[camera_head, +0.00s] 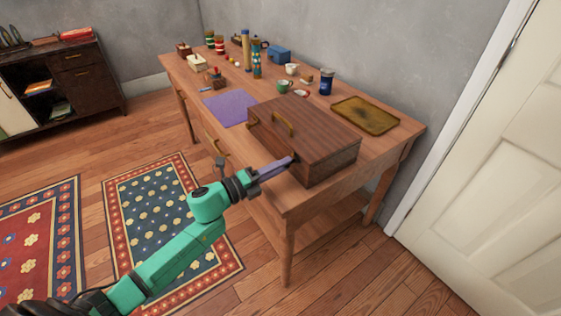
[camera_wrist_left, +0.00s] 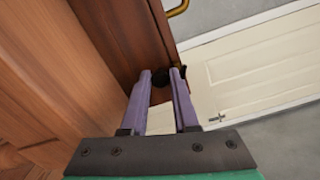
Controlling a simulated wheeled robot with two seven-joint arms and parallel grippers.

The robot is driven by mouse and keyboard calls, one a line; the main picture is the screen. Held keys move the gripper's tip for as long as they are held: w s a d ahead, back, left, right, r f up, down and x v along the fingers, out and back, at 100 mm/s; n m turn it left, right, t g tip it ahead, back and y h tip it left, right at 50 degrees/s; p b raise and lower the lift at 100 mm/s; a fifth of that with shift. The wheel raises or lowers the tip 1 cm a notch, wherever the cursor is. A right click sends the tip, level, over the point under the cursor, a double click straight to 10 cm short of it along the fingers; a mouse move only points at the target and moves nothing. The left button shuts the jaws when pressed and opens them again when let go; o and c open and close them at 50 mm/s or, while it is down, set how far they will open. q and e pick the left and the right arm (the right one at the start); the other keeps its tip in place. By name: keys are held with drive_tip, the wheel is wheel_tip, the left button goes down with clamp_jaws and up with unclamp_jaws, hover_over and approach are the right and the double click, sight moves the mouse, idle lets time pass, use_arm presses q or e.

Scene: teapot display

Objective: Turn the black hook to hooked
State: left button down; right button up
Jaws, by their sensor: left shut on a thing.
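The brown wooden box (camera_head: 320,128) stands on the table, with brass-coloured handles. My left gripper (camera_head: 291,160) reaches in from the left, its purple fingers against the near front side of the box. In the left wrist view a small dark piece, which looks like the black hook (camera_wrist_left: 160,77), shows at the fingertips beside the box's brown side (camera_wrist_left: 115,35). The left gripper (camera_wrist_left: 162,76) is shut on it. The fingers cover part of the hook, so I cannot tell how it is turned. My right gripper is not in view.
The wooden table (camera_head: 405,127) holds a purple mat (camera_head: 228,108), a yellowish tray (camera_head: 366,114), a blue jar (camera_head: 326,83) and several small items behind the box. A white door (camera_head: 490,170) is at the right. The floor in front of the table has patterned rugs (camera_head: 160,215).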

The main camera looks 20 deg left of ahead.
use_arm(q)
drive_tip(key=shift+n+p, duration=0.75)
drive_tip(key=shift+n, duration=0.85)
drive_tip(key=shift+f, duration=0.1)
drive_tip(key=c, duration=0.7)
unclamp_jaws()
drive_tip(key=v, duration=1.4)
drive_tip(key=shift+s+a, duration=0.15)
drive_tip(key=shift+s, duration=0.15)
